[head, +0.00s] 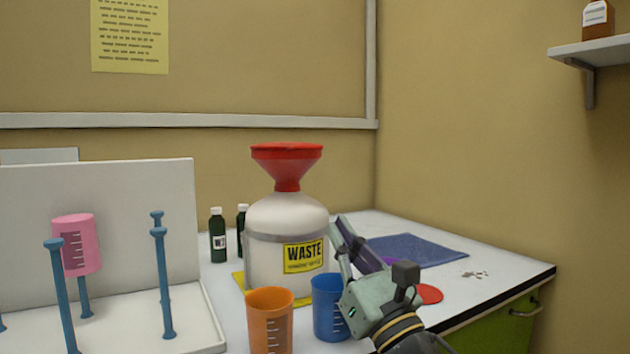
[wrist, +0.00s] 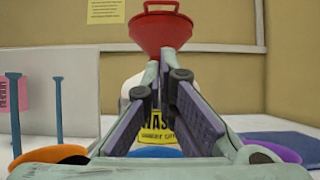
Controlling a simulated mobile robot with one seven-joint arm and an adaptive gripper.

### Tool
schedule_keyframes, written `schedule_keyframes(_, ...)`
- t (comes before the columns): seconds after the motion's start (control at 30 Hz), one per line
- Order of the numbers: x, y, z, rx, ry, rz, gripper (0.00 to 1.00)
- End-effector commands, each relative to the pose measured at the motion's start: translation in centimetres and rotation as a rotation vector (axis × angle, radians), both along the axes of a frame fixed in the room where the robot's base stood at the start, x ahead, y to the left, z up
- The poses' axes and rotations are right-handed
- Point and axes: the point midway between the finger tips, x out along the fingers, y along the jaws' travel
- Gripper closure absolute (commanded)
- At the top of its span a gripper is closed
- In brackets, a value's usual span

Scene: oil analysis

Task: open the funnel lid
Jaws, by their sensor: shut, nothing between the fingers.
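The red funnel (head: 287,168) sits in the top of the white waste container (head: 262,225), which bears a yellow WASTE label. The funnel's top looks flat, with a shut lid, and a small red handle or loop (wrist: 160,6) shows at its rim in the wrist view. The funnel body also shows in the wrist view (wrist: 160,32). My gripper (head: 340,222) is shut and empty, in front of and to the right of the container, below the funnel. In the wrist view, the fingertips (wrist: 167,54) meet just under the funnel in the picture. I cannot tell the exact gap.
An orange cup (head: 270,318) and a blue cup (head: 329,308) stand before the container. A white rack (head: 190,338) with blue pegs and a pink cup (head: 76,244) is at left. Dark bottles (head: 218,238) stand behind. A blue mat (head: 415,248) lies right. Space above the bench is clear.

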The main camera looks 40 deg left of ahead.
Motion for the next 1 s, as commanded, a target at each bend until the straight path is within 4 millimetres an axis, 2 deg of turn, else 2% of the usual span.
schedule_keyframes(0.47,2.8,7.5,5.5,0.004,0.004,0.009,1.00)
schedule_keyframes(0.53,3.0,7.6,6.8,0.005,0.000,0.006,1.00)
schedule_keyframes(0.7,3.2,8.0,8.5,0.004,0.002,0.006,1.00)
schedule_keyframes(1.0,3.3,8.1,9.0,0.003,0.002,0.006,1.00)
